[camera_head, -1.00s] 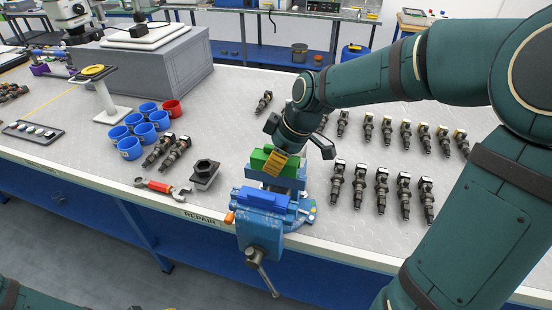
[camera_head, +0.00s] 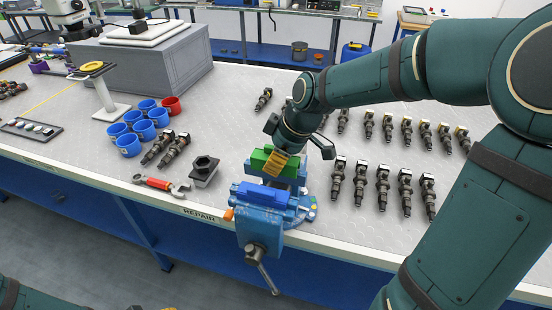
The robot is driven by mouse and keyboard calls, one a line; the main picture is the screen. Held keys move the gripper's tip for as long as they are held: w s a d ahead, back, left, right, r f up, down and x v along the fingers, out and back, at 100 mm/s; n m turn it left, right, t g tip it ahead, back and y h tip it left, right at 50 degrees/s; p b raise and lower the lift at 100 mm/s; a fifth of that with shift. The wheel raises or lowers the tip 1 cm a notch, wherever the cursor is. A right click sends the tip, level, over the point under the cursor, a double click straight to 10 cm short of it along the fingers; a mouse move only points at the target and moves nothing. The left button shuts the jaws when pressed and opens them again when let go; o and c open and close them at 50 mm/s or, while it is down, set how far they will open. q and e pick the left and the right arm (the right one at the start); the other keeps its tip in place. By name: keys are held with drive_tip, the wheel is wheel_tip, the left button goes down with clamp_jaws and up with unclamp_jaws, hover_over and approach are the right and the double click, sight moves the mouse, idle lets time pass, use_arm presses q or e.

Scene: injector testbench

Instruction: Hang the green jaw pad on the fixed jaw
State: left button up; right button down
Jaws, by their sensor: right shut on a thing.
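The green jaw pad (camera_head: 260,159) is at the rear jaw of the blue bench vise (camera_head: 262,222), at the front edge of the table. My right gripper (camera_head: 277,161) reaches down over the vise from the right and is shut on the green pad. The pad sits at the top of the fixed jaw (camera_head: 290,184); whether it rests fully on it I cannot tell. A blue pad (camera_head: 262,196) is on the front jaw, with a gap between the jaws. An orange-yellow labelled piece (camera_head: 276,162) by the gripper hides part of the green pad. My left gripper is not clearly visible.
Left are a dark hex fixture (camera_head: 203,171), a red wrench (camera_head: 158,184), two injectors (camera_head: 174,150), blue cups (camera_head: 128,146) and a red cup (camera_head: 172,105). A grey box (camera_head: 150,72) stands behind.

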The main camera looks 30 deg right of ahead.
drive_tip(key=shift+f, duration=0.2)
drive_tip(key=shift+f+b, duration=0.55)
drive_tip(key=shift+b, duration=0.1)
drive_tip(key=shift+f, duration=0.25)
drive_tip(key=shift+s+f+b, duration=0.2)
drive_tip(key=shift+f+b, duration=0.25)
drive_tip(key=shift+b, duration=0.1)
drive_tip(key=c, duration=0.5)
unclamp_jaws()
drive_tip(key=shift+a, duration=0.1)
